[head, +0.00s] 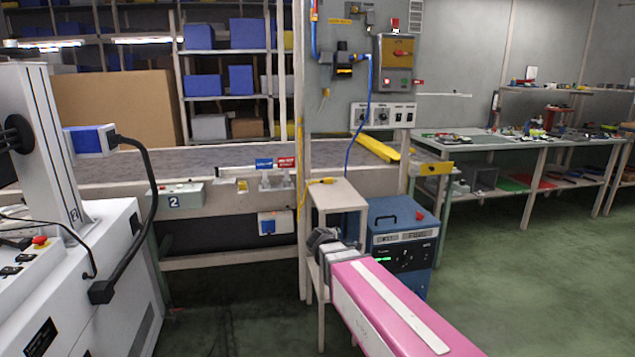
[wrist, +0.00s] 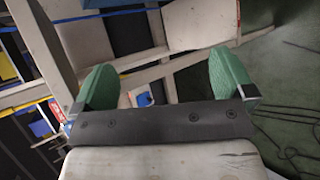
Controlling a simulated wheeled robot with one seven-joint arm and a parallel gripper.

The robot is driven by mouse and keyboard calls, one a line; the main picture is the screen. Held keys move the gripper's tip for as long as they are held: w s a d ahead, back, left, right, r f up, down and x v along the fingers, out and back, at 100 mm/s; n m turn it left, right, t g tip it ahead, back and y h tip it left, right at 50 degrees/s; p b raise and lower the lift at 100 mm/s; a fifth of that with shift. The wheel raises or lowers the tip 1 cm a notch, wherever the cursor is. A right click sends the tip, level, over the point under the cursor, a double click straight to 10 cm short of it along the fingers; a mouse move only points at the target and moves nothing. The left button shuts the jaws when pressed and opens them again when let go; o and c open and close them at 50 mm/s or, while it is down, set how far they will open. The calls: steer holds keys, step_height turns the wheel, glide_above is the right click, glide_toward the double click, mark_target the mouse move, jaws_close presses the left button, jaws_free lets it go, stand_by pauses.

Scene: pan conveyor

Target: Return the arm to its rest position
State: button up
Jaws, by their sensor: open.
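My gripper (wrist: 163,80) shows in the wrist view with two green finger pads set wide apart. It is open and nothing is between the pads. In the head view my pink and white arm reaches forward from the lower right. Its dark grey end is in front of a small beige stand (head: 341,194) and to the left of a blue cabinet (head: 392,222). The fingers cannot be made out in the head view.
A conveyor table (head: 235,160) runs behind the stand. A white machine (head: 100,255) with a black cable stands at the left. A workbench (head: 515,143) with small parts is at the right. Green floor (head: 540,270) is clear at the right. Loose dark cables (wrist: 290,130) lie on the floor.

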steer(key=s+d+f+m+g+y, duration=0.2)
steer(key=s+d+f+m+g, duration=0.3)
steer(key=s+m, duration=0.3)
steer(key=s+d+f+m+g+y, duration=0.2)
steer(key=s+d+f+m+g, duration=0.2)
steer(key=s+d+f+m, duration=0.3)
steer(key=s+m, duration=0.1)
steer(key=s, duration=0.3)
steer(key=shift+f+m+g+y, duration=0.4)
